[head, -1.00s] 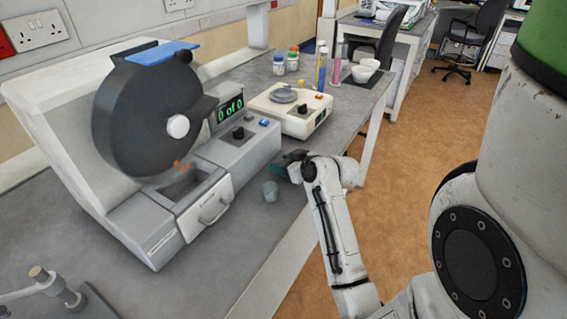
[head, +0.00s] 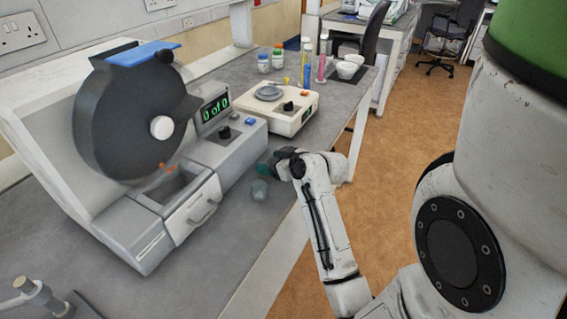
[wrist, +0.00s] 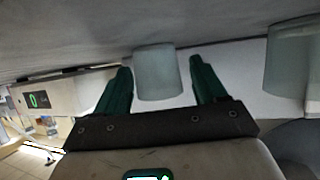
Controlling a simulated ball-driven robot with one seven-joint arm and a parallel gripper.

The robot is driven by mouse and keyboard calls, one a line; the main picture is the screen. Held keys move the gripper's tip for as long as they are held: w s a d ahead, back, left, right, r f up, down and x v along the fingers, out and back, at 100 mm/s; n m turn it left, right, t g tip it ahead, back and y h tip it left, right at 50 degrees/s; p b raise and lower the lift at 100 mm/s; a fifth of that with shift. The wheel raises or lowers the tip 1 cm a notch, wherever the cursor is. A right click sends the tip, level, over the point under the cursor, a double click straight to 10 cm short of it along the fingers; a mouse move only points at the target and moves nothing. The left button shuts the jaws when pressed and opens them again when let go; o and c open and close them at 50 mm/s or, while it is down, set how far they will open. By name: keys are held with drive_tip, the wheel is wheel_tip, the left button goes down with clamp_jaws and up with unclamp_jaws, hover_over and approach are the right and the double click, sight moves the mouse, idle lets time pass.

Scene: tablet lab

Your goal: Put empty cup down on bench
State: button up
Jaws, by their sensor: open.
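The empty cup is a small, pale, translucent cup (head: 260,190) near the bench's front edge, just right of the grey machine's drawer. In the wrist view, where the bench shows at the top, a cup (wrist: 158,75) is between the two green fingertips of my gripper (wrist: 163,75). Gaps show on both sides of it, and its end meets the grey bench (wrist: 70,35). The fingers are open. In the head view my gripper (head: 268,167) is low over the bench, right beside the cup. Its fingers are partly hidden there.
A second translucent vessel (wrist: 288,70) shows at the wrist view's right edge. The grey drum machine (head: 125,120) stands left on the bench, its display reading "0 of 0". A balance (head: 275,108), cylinders (head: 322,65) and white bowls (head: 350,68) are further back. Bare bench (head: 215,235) lies in front.

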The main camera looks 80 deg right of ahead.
drive_tip(key=v, duration=1.1)
drive_tip(key=shift+s+a+b, duration=0.15)
drive_tip(key=shift+s+b, duration=0.15)
drive_tip(key=shift+b, duration=0.05)
idle(0.7)
